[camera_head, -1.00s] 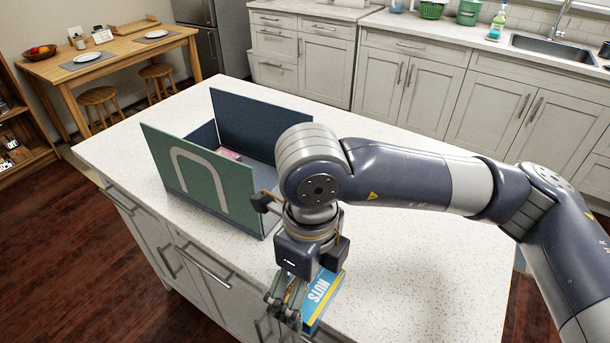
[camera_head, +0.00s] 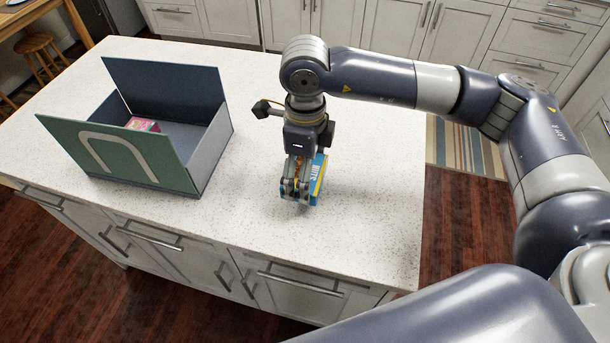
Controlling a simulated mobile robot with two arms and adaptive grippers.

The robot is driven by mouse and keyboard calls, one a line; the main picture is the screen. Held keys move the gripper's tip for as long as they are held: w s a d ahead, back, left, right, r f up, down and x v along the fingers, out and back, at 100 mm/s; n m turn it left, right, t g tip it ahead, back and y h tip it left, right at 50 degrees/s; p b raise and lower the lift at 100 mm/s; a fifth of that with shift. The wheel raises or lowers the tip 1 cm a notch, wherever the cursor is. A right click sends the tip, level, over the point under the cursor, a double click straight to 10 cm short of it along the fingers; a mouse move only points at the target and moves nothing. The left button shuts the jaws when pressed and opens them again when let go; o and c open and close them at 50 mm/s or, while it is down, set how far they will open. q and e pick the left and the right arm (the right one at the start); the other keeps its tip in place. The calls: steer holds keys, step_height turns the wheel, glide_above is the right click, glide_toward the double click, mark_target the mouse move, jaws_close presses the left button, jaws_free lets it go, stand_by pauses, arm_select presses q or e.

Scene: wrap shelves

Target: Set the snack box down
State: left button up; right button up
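The snack box (camera_head: 318,178) is blue with white and yellow print, reading NUTS. It is upright near the front edge of the counter. My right gripper (camera_head: 295,194) points down with its fingers shut on the box's left part and hides some of it. The box's lower edge is at or very close to the counter top; I cannot tell whether it touches. My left gripper is not in view.
A large open box (camera_head: 205,155) with green and dark blue flaps stands on the left of the white counter (camera_head: 250,220). A small pink package (camera_head: 143,124) lies inside it. The counter between them is clear. Cabinets and a striped rug (camera_head: 466,148) lie beyond.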

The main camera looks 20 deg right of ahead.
step_height(320, 180, down, 3)
steer(key=shift+s+p, duration=0.1)
steer(key=shift+p, duration=0.55)
steer(key=shift+f, duration=0.3)
steer(key=o, duration=0.9)
steer(key=shift+o, duration=0.2)
steer(key=shift+r, duration=0.1)
steer(key=shift+r, duration=0.2)
step_height(320, 180, up, 11)
steer(key=b, duration=0.3)
steer(key=shift+a+f, duration=0.1)
steer(key=shift+f, duration=0.1)
steer(key=shift+r, duration=0.6)
